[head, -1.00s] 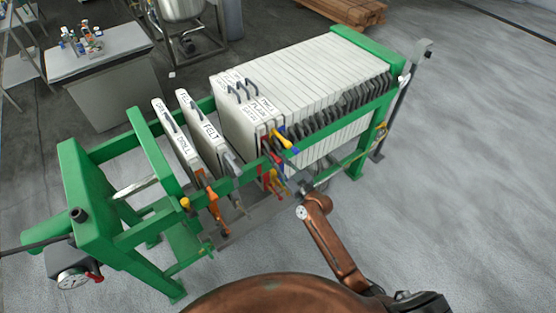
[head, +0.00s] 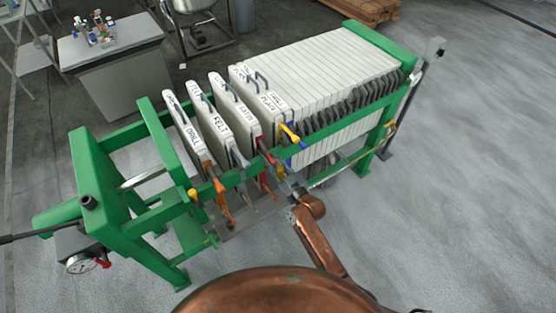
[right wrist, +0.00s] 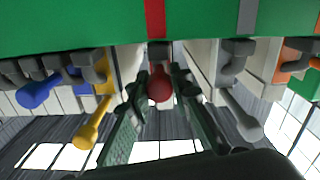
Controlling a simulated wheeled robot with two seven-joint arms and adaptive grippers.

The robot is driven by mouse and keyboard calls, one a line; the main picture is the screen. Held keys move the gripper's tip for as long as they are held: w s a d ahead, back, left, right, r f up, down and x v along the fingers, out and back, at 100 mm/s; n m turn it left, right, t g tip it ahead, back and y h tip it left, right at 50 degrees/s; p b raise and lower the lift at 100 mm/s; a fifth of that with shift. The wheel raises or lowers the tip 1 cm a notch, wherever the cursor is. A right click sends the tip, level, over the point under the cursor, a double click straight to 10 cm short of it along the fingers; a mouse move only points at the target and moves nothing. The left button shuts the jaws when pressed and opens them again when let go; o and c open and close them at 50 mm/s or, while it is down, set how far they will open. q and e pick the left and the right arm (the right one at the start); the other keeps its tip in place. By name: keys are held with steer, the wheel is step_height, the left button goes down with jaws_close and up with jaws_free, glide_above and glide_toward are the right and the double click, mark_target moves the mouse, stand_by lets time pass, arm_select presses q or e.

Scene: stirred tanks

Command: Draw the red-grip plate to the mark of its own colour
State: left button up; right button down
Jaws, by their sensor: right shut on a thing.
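The red-grip plate (head: 234,106) is a pale plate hanging in the green press frame, upright, third from the left and apart from the pack on its right. Its red grip (right wrist: 160,87) is between the fingers of my right gripper (right wrist: 156,100), which is shut on it. In the head view my right gripper (head: 277,186) is at the near side of the rail, partly hidden. A red mark (right wrist: 154,18) on the green rail shows in the right wrist view, almost in line with the red grip. My left gripper is not in view.
The FELT plate (head: 215,122) with a grey grip (right wrist: 243,120) stands to the left, then the DRILL plate (head: 186,125) with an orange grip (head: 222,196). Yellow (right wrist: 92,122) and blue (right wrist: 38,95) grips are on the pack side. Open floor lies right of the press.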

steer(key=c, duration=1.7)
jaws_free()
steer(key=shift+c, duration=0.2)
steer(key=v, duration=1.2)
